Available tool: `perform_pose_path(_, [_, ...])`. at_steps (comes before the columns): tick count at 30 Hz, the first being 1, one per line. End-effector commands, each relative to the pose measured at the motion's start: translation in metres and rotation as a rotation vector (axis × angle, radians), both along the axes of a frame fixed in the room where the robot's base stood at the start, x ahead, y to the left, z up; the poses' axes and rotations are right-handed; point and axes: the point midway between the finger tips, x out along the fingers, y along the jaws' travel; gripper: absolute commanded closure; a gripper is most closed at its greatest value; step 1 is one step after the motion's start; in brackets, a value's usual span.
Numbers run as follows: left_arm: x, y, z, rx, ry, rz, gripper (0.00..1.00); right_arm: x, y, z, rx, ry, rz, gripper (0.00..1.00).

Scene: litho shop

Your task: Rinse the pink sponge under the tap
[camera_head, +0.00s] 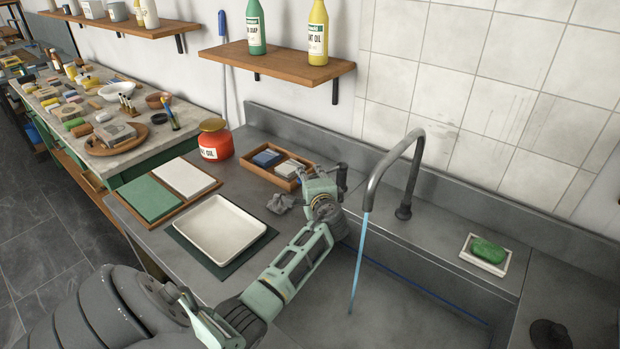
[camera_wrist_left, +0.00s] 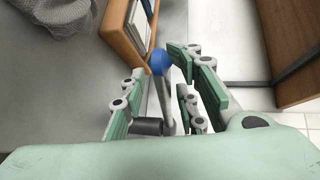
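The curved grey tap (camera_head: 405,165) stands at the back of the sink (camera_head: 395,310), and a blue stream of water (camera_head: 360,255) runs from its spout. My left gripper (camera_head: 341,178) is at the sink's back left, left of the tap. In the left wrist view, its green-padded fingers (camera_wrist_left: 160,95) are spread, with a thin stalk topped by a blue knob (camera_wrist_left: 161,62) between them. I see gaps on both sides of the stalk. I cannot make out a pink sponge in either view. My right gripper is not in view.
A wooden tray (camera_head: 249,166) with blocks and a grey crumpled cloth (camera_head: 281,204) lie left of the gripper. A white tray (camera_head: 222,229) is nearer. Green soap (camera_head: 489,251) sits in a dish at right. A shelf (camera_head: 280,66) with bottles hangs above.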

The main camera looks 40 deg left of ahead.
Motion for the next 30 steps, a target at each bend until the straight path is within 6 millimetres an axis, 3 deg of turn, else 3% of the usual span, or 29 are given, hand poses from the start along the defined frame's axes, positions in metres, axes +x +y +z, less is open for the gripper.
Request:
perform_pose_path(11, [-0.003, -0.005, 0.003, 0.002, -0.003, -0.002, 0.71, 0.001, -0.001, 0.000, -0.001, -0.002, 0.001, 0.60])
perform_pose_path(24, [-0.048, -0.074, 0.020, -0.001, -0.004, -0.002, 0.71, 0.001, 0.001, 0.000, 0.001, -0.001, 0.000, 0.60])
perform_pose_path(30, [-0.061, -0.094, 0.025, 0.000, -0.002, 0.000, 0.71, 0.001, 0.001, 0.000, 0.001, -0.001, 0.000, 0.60])
